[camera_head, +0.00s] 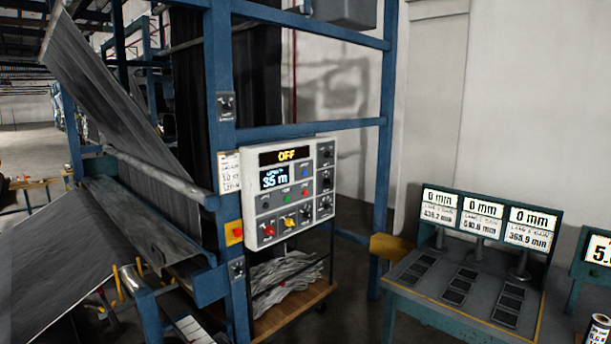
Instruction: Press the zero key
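No key with a readable zero label shows in the camera_head view, so I cannot tell which key is the zero key. A white control panel (287,193) is mounted on the blue frame, with an "OFF" display (286,154), a blue display reading about 35 m (274,178), small coloured buttons and several knobs. At the right, three displays (440,204) reading "0 mm" stand along the back of a bench (421,306). Rows of small dark pads (461,284) lie below them. Neither of my grippers is in view.
The blue frame (219,90) and dark grey sheet material (110,100) fill the left side. A wooden cart (290,312) with pale scraps stands under the panel. Dark floor (352,318) is open between cart and bench.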

